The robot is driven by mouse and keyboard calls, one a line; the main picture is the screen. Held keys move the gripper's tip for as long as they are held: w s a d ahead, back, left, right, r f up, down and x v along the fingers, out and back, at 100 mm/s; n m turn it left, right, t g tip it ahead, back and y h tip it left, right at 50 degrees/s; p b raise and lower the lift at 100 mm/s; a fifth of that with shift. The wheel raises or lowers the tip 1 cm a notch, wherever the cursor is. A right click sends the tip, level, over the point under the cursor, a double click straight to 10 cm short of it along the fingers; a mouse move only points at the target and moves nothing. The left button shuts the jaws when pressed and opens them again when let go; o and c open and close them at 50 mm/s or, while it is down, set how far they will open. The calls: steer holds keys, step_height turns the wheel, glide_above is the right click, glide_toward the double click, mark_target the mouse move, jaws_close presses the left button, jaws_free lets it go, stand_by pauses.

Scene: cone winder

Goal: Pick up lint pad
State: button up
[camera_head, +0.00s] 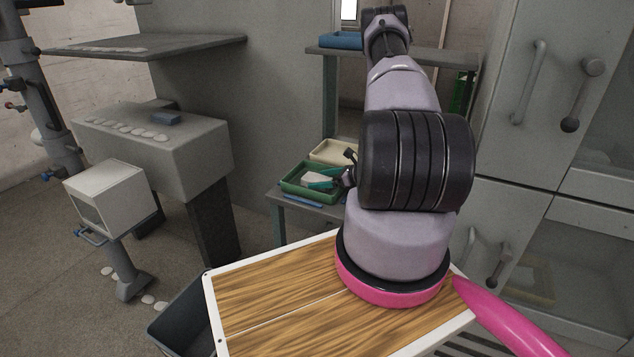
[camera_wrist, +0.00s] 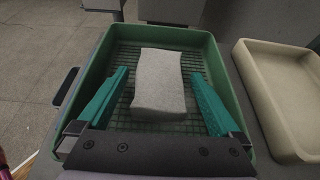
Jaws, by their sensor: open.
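The lint pad (camera_wrist: 159,84) is a pale grey-white block with slightly curved sides. It lies on the dark grid floor of a green tray (camera_wrist: 208,45) in the wrist view. My gripper (camera_wrist: 159,82) is open, with one teal finger on each side of the pad and a visible gap on both sides. In the head view the green tray (camera_head: 292,187) sits on a small grey table, with the pad (camera_head: 314,178) partly hidden by my gripper (camera_head: 322,181). I cannot tell the exact height of the fingertips above the tray floor.
A cream tray (camera_wrist: 276,90) stands close to the right of the green tray; it also shows behind it in the head view (camera_head: 335,151). A blue item (camera_head: 303,201) lies at the table's front edge. A grey cabinet (camera_head: 520,140) stands at the right.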

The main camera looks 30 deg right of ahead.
steer(key=c, duration=1.3)
steer(key=shift+r, duration=0.1)
